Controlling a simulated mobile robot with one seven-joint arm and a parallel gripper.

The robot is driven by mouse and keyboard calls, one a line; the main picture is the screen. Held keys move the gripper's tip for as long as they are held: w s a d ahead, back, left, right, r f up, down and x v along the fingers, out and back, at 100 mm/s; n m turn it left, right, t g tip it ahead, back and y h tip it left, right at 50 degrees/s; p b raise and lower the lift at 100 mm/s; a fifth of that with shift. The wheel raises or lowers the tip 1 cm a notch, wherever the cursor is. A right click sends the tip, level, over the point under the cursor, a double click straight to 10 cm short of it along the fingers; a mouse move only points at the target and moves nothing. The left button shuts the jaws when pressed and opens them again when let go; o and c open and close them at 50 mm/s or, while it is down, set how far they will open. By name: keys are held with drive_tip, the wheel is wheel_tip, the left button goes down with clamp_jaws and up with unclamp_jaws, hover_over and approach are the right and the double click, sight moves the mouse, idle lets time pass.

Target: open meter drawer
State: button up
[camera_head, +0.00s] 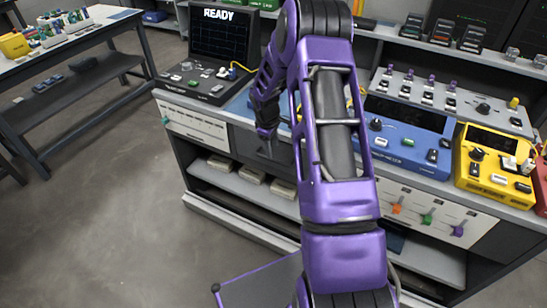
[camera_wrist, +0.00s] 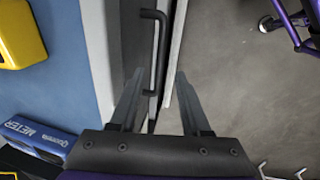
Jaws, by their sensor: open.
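The meter drawer looks to be the dark grey front (camera_head: 286,153) in the bench, below the blue worktop in the head view; my arm hides much of it. In the wrist view a black bar handle (camera_wrist: 160,50) stands out from a grey front. My gripper (camera_wrist: 160,74) is open, with one finger on each side of the handle's line in the picture. I cannot tell whether a finger touches it. In the head view my gripper (camera_head: 268,148) is in front of the dark front. A blue case marked METER (camera_wrist: 38,138) lies at the lower left of the wrist view.
A black unit with a READY screen (camera_head: 225,35) stands left on the bench. A blue device (camera_head: 405,135) and a yellow one (camera_head: 497,165) stand right. A shelf (camera_head: 240,183) with pale boxes is below. The floor (camera_head: 110,200) to the left is clear.

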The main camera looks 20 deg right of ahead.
sight(274, 160)
drive_tip(key=f, duration=0.5)
drive_tip(key=shift+w+d+f, duration=0.35)
drive_tip(key=shift+d+f, duration=0.05)
clamp_jaws()
idle(1.0)
